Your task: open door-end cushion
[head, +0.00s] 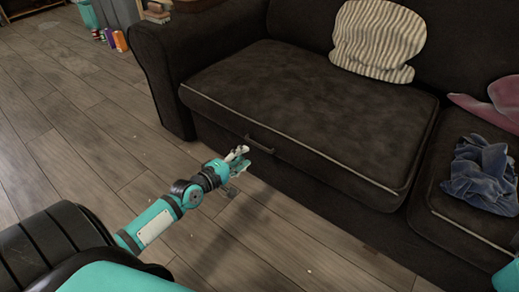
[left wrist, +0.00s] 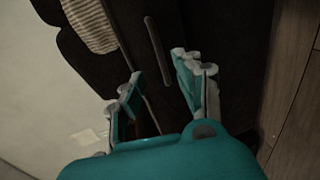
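The dark brown seat cushion (head: 310,105) at the left end of the sofa lies flat and looks shut. A pale piping line runs along its front edge. A dark bar handle (head: 260,144) is on the sofa front just below that edge. My left gripper (head: 240,158) is just in front of the handle, close to it. In the left wrist view the handle (left wrist: 157,50) lies beyond the two spread fingers (left wrist: 160,85), with nothing between them. Whether a fingertip touches the handle cannot be told. My right gripper is out of view.
A striped pillow (head: 376,41) stands at the back of the cushion. A crumpled blue cloth (head: 482,174) and a pink item (head: 490,104) lie on the seat to the right. Bare wooden floor (head: 90,130) lies in front of the sofa, left of its armrest (head: 175,70).

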